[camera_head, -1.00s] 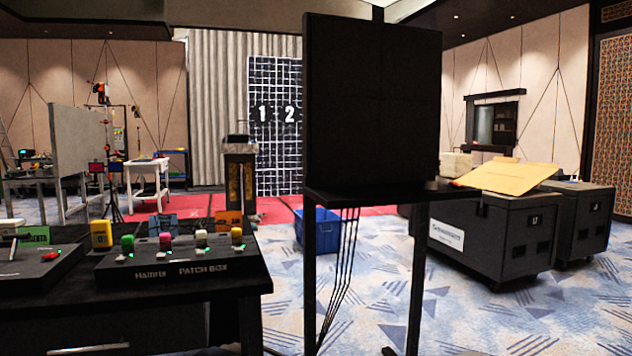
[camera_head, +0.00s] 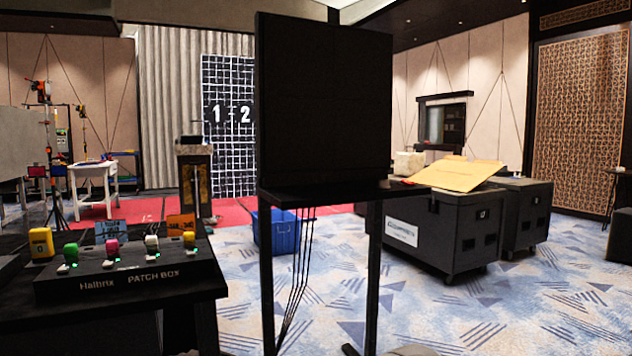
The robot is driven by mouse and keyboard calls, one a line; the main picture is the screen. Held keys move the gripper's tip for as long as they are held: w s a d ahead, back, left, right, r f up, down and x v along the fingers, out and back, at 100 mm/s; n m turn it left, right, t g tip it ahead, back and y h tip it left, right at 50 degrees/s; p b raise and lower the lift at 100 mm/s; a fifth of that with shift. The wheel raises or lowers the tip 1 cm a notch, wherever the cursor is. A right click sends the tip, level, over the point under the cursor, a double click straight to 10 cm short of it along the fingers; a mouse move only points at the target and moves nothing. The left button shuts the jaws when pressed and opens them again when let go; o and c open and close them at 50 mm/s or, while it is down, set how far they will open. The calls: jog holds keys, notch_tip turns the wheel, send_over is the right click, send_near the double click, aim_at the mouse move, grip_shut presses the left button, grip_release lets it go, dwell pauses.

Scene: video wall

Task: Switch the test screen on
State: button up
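A large dark panel (camera_head: 325,100) stands upright on a black stand (camera_head: 374,270) in the middle of the view. Its face is plain black and shows no picture. I cannot tell whether this is the test screen. Several thin black cables (camera_head: 300,265) hang below it. A patch box (camera_head: 130,279) marked "Halbrix" and "PATCH BOX" lies on a black table at the left. It carries several coloured plugs with small green lights. No switch is clear to see. My gripper is not in view.
A yellow block (camera_head: 41,243) stands on the table (camera_head: 190,290). A blue crate (camera_head: 277,233) is behind the stand. Black wheeled cases (camera_head: 463,228), one with a cardboard sheet (camera_head: 455,175) on top, stand at the right. Patterned carpet is free at the front right.

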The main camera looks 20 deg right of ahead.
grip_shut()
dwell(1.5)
